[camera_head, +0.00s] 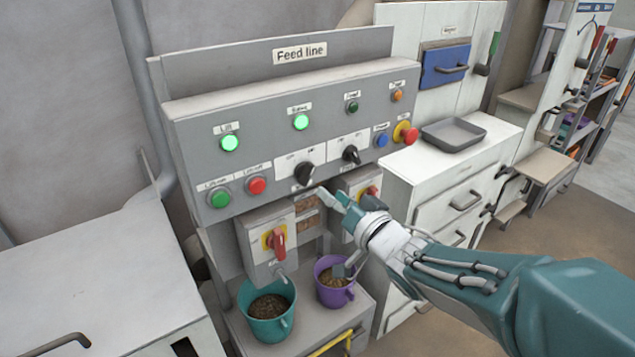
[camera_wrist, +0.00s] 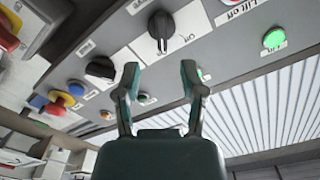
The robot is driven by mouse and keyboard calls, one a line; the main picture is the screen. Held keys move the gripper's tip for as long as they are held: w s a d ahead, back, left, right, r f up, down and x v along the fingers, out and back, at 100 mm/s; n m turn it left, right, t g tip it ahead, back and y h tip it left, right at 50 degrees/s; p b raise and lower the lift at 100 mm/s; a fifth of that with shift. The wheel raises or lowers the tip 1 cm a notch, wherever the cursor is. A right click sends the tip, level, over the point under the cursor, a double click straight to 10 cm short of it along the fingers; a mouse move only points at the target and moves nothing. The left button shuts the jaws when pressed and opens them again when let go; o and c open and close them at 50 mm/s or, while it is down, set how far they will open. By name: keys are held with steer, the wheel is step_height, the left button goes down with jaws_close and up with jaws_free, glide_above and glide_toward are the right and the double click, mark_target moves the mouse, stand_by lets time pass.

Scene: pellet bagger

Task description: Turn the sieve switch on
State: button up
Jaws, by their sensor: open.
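The grey Feed line panel (camera_head: 230,175) has two black rotary switches: a left one (camera_head: 305,173) and a right one (camera_head: 351,154). Their name labels are too small to read. A lit green lamp (camera_head: 301,122), seemingly labelled Sieve, sits above the left switch. My gripper (camera_head: 350,198) is open and empty, just below and in front of the two switches. In the wrist view my gripper's fingers (camera_wrist: 160,68) are spread apart. One black knob (camera_wrist: 162,30) shows above the gap between them, and the other knob (camera_wrist: 100,68) beside the left finger. Neither is gripped.
Red-handled switch boxes (camera_head: 268,245) hang under the panel, above a teal bucket (camera_head: 270,305) and a purple bucket (camera_head: 333,290) of pellets. A red-and-yellow stop button (camera_head: 405,134) is at the panel's right. A grey tray (camera_head: 453,134) lies on the white cabinet.

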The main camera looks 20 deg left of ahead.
steer(key=v, duration=0.4)
stand_by(0.3)
steer(key=s+d+m+t+h, duration=0.1)
steer(key=d+m+h, duration=0.3)
steer(key=d+h, duration=1.05)
steer(key=s+d+f+g, duration=0.2)
steer(key=s+d+g, duration=0.1)
steer(key=s, duration=0.5)
steer(key=s+d+f+g, duration=0.3)
steer(key=s+d+g, duration=0.1)
steer(key=s, duration=0.4)
steer(key=shift+s+d+y, duration=0.25)
steer(key=shift+d+y, duration=0.1)
steer(key=shift+d, duration=0.55)
